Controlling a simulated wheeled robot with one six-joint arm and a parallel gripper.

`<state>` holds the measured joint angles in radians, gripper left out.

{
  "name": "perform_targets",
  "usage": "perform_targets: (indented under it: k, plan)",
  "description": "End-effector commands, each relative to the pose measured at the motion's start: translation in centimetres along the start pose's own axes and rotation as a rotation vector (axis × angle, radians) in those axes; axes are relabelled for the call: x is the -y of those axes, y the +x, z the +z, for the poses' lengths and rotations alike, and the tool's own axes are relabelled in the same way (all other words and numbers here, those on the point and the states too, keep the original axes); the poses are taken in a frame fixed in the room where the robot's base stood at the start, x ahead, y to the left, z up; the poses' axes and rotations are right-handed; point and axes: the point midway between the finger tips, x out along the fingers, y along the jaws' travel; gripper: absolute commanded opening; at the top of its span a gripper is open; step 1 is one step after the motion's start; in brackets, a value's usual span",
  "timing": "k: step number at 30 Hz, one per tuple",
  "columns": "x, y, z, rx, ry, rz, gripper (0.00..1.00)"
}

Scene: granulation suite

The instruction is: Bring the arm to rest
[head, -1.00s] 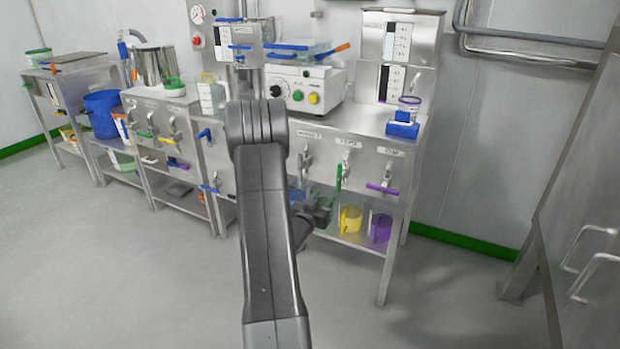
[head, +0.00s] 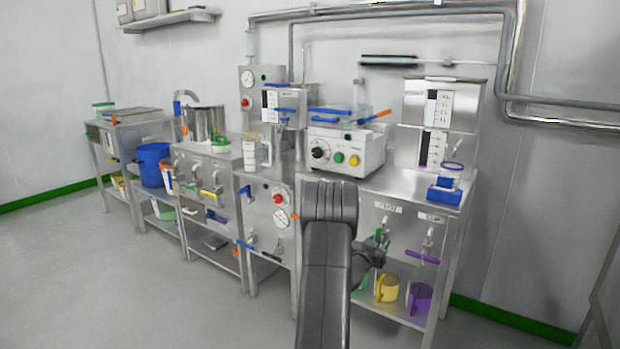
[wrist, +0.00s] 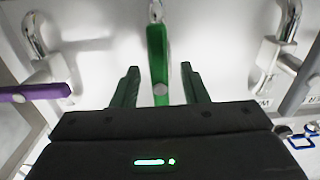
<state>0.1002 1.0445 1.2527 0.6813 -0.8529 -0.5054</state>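My arm (head: 328,260) reaches forward to the front of the steel bench. My gripper (head: 372,256) is partly hidden behind the arm, close to the bench's valves. In the wrist view my gripper (wrist: 160,88) is open, its two fingers apart. A green valve lever (wrist: 158,58) appears between the fingers, with visible gaps on both sides; I cannot tell whether it lies within their reach. The green lever also shows in the head view (head: 382,238), just above my gripper. Nothing is held.
A purple lever (wrist: 35,92) and steel taps flank the gripper. Below, a yellow jug (head: 387,287) and a purple jug (head: 419,298) stand on the lower shelf. A white control box (head: 345,150) sits on the bench. Floor at the left is open.

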Motion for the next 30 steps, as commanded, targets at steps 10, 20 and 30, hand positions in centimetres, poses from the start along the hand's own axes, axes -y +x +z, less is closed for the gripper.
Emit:
perform_targets:
  k: [10, 20, 30]
  plan:
    - [0.0, -0.1, 0.0, 0.001, 0.004, 0.000, 0.40]
    - [0.1, -3.8, -0.1, 0.003, -0.001, -0.002, 0.40]
    - [0.1, -10.7, 0.0, 0.004, -0.001, -0.003, 0.40]
